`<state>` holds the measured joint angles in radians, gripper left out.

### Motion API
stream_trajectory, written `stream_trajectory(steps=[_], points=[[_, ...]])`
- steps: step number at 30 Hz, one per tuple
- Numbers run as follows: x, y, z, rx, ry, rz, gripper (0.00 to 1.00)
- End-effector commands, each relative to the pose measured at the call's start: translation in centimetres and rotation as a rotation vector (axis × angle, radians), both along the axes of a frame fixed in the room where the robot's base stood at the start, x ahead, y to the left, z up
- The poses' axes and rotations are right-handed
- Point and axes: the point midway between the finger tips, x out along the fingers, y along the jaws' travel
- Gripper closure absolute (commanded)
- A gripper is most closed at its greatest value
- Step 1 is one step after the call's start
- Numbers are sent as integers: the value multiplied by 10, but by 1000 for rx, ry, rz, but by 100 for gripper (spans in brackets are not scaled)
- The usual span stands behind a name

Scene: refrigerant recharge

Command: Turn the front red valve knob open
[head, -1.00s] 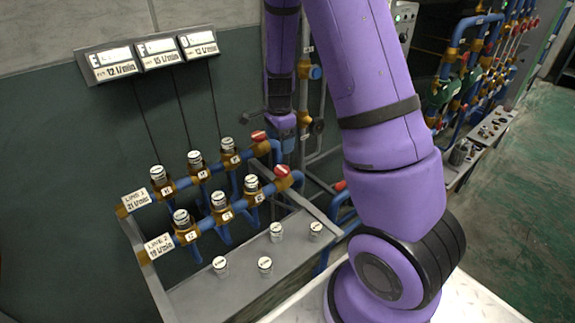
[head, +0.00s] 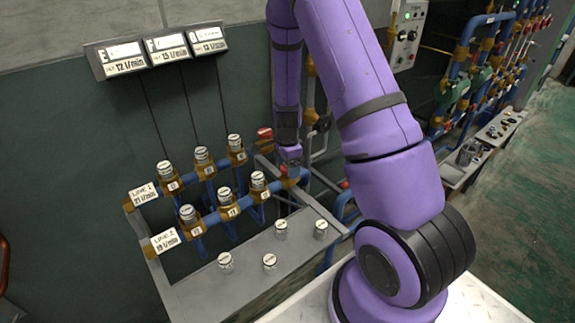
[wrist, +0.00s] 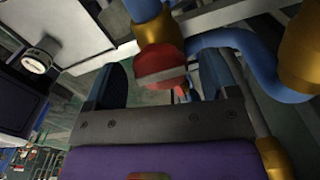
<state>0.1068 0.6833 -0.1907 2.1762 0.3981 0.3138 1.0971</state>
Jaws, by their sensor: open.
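The front red valve knob (wrist: 162,66) shows in the wrist view, seated on a brass fitting (wrist: 155,30) of a blue pipe. My gripper (wrist: 163,82) is open, with one dark finger on each side of the knob. I cannot tell whether the fingers touch it. The rear red knob (head: 265,133) is just behind and to the left of my gripper.
Two blue pipe lines carry several capped brass fittings beside a grey tray (head: 200,287) with several small metal caps. Flow readouts (head: 157,52) hang on the wall. More piping and a control panel (head: 407,35) stand at the right. Another blue pipe (wrist: 250,50) runs beside the knob.

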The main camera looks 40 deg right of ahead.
Motion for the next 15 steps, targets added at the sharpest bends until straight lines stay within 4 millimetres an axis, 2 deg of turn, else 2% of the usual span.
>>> stream_trajectory(steps=[6,12,13,15], points=[[0,0,0,0,0,0,20],[0,0,0,0,0,0,66],[0,0,0,0,0,0,70],[0,0,0,0,0,0,70]])
